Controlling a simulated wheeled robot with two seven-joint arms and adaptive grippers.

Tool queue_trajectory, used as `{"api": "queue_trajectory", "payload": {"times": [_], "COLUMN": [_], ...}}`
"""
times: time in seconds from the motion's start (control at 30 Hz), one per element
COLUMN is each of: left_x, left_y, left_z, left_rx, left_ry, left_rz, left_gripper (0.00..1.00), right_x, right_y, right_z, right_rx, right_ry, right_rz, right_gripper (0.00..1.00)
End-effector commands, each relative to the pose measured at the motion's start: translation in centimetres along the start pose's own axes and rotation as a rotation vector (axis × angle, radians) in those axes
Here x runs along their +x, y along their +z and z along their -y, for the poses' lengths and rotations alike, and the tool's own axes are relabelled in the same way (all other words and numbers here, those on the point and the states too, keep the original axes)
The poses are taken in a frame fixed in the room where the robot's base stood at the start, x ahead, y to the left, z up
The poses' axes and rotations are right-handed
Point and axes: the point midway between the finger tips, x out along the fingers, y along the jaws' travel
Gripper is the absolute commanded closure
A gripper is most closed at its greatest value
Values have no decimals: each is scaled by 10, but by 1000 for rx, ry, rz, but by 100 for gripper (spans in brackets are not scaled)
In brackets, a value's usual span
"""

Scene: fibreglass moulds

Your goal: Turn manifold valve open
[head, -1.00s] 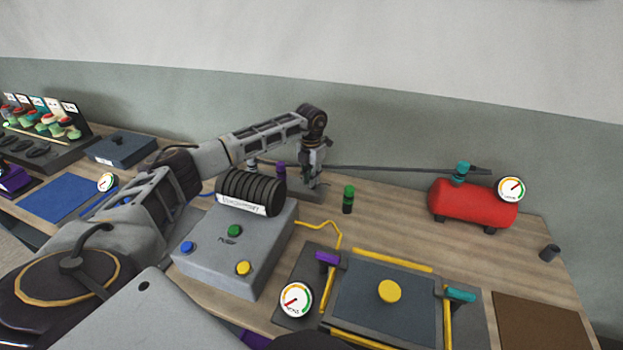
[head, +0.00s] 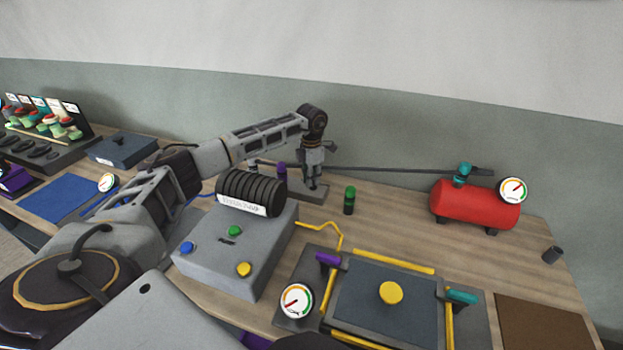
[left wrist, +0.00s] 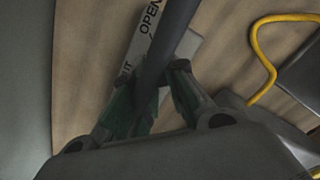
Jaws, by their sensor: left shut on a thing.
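My left gripper (head: 312,185) is at the back of the bench, pointing down over a grey base plate (head: 297,194). In the left wrist view, its green-padded fingertips (left wrist: 150,112) are shut on a dark bar, the valve handle (left wrist: 174,38), one finger on each side. In the head view the gripper hides most of the handle. My right gripper is not in view.
A long dark pipe (head: 400,169) runs along the back to a red tank (head: 470,206) with a gauge. A green-capped post (head: 349,200) stands right of the gripper. A grey button box (head: 228,255) with black hose coils is in front. A clamped mould (head: 365,310) lies front right.

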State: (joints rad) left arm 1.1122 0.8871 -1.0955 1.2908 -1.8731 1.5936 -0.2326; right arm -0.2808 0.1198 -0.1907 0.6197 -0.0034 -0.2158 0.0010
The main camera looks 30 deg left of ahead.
Motion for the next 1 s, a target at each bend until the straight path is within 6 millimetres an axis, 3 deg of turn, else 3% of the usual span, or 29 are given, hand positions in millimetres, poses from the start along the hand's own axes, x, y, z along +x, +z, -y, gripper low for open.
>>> {"api": "queue_trajectory", "payload": {"times": [0.27,0.3,0.43,0.77,1.0], "left_x": [4,4,4,1,-7], "left_y": [-2,-2,-1,-1,0], "left_z": [2,2,2,0,0], "left_rx": [4,4,3,1,1], "left_ry": [-3,-3,-3,-1,0], "left_rz": [-8,-8,-7,-3,-1], "left_gripper": [100,82,65,64,64], "right_x": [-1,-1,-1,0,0], "right_y": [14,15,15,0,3], "right_z": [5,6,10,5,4], "right_rx": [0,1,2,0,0], "right_ry": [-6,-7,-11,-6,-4], "right_rz": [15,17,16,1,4], "right_gripper": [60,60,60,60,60]}}
